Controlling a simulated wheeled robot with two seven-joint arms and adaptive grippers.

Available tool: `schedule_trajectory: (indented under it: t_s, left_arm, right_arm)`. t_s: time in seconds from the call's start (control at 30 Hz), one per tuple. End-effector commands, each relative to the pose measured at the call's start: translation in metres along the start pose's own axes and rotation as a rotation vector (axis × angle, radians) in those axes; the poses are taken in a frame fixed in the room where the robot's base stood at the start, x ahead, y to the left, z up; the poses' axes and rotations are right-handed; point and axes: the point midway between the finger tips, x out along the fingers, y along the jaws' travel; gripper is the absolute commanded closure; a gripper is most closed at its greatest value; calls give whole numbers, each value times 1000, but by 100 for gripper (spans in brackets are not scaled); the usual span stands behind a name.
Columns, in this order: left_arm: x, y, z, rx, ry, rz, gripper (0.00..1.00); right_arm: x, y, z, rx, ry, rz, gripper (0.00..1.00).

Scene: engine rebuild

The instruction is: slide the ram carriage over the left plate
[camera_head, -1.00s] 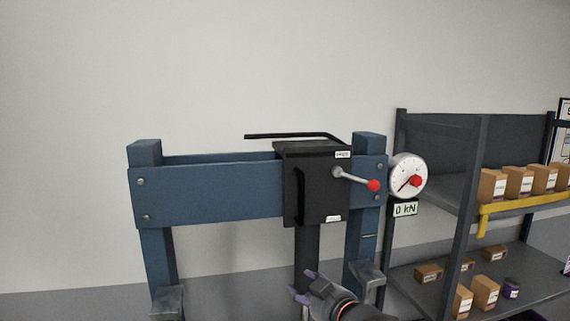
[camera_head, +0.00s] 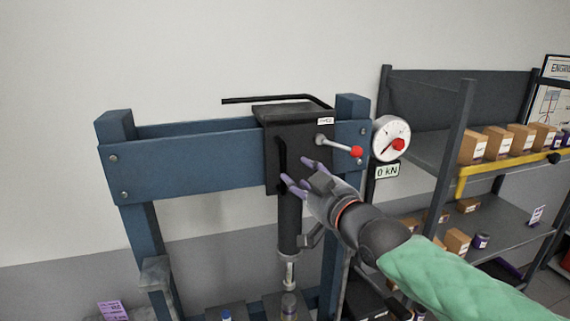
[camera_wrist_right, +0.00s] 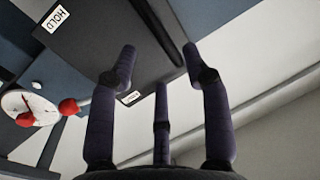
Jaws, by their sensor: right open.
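The ram carriage (camera_head: 300,135) is a black box on the blue press beam (camera_head: 190,165), near its right end. A vertical bar handle (camera_head: 281,160) is on its front left, and a dark ram (camera_head: 289,225) hangs below. In the right wrist view the carriage (camera_wrist_right: 95,40) and its bar handle (camera_wrist_right: 160,22) show beyond the fingers. My right gripper (camera_head: 298,176) is open, close to the handle and partly covering the carriage's lower front. No grip on the handle is visible. Low in the head view, a dark block (camera_head: 224,312) lies left of the ram; I cannot tell if it is the left plate. My left gripper is not in view.
A red-knobbed lever (camera_head: 340,146) sticks out of the carriage's right side, near a round gauge (camera_head: 390,138) and its "0 kN" display. A shelf rack with cardboard boxes (camera_head: 497,140) stands at the right. The beam left of the carriage is clear.

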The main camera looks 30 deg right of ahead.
Motion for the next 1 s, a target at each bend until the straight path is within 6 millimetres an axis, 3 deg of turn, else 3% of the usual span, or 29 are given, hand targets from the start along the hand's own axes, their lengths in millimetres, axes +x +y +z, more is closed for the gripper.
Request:
schedule_trajectory:
  t_s: [0.1, 0.4, 0.87, 0.9, 1.0]
  left_arm:
    - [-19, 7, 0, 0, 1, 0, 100]
    - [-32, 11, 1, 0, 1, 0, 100]
    - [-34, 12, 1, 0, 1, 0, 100]
    - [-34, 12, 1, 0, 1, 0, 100]
    - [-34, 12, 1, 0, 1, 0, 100]
  right_arm:
    - [25, 0, -3, 2, -9, 1, 51]
    - [64, 0, -1, 2, -7, 0, 51]
    - [75, 0, 0, 0, -4, 0, 51]
    - [75, 0, 0, 0, -4, 0, 54]
    - [75, 0, 0, 0, -4, 0, 82]
